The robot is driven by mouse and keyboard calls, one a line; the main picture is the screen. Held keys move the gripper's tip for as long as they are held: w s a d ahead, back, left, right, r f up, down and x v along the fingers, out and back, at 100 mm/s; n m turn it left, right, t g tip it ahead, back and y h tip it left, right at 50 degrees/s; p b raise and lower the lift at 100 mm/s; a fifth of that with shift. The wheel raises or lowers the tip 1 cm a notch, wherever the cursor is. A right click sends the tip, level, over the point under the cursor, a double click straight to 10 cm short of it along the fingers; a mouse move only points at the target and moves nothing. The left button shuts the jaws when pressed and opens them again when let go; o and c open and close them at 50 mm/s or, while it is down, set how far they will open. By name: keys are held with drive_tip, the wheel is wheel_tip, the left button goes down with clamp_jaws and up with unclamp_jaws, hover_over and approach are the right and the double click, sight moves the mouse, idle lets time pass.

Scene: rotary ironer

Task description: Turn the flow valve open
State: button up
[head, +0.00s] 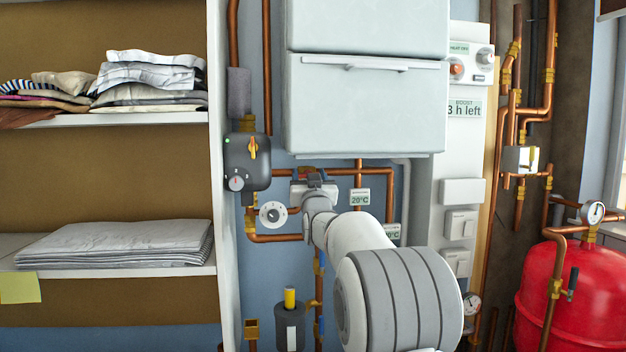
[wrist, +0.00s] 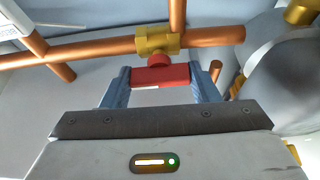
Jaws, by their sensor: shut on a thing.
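The flow valve shows in the wrist view as a brass body (wrist: 158,42) on a copper pipe, with a red handle (wrist: 160,78) on a short red stem. My gripper (wrist: 159,83) has one blue-grey finger on each side of the red handle and is shut on it. The handle lies about level across the wrist picture, roughly along the pipe. In the head view my gripper (head: 315,178) is at the copper pipes under the white cabinet, and it hides most of the valve.
A 20°C display (head: 360,197) is close on the right. Shelves with folded linen (head: 115,245) stand left; a red tank (head: 570,290) stands right.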

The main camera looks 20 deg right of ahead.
drive_tip(key=shift+r, duration=0.1)
drive_tip(key=o, duration=0.9)
drive_tip(key=shift+s, duration=0.1)
drive_tip(key=shift+o, duration=0.4)
drive_tip(key=b+v, duration=0.2)
drive_tip(key=v, duration=0.6)
drive_tip(key=shift+b, duration=0.3)
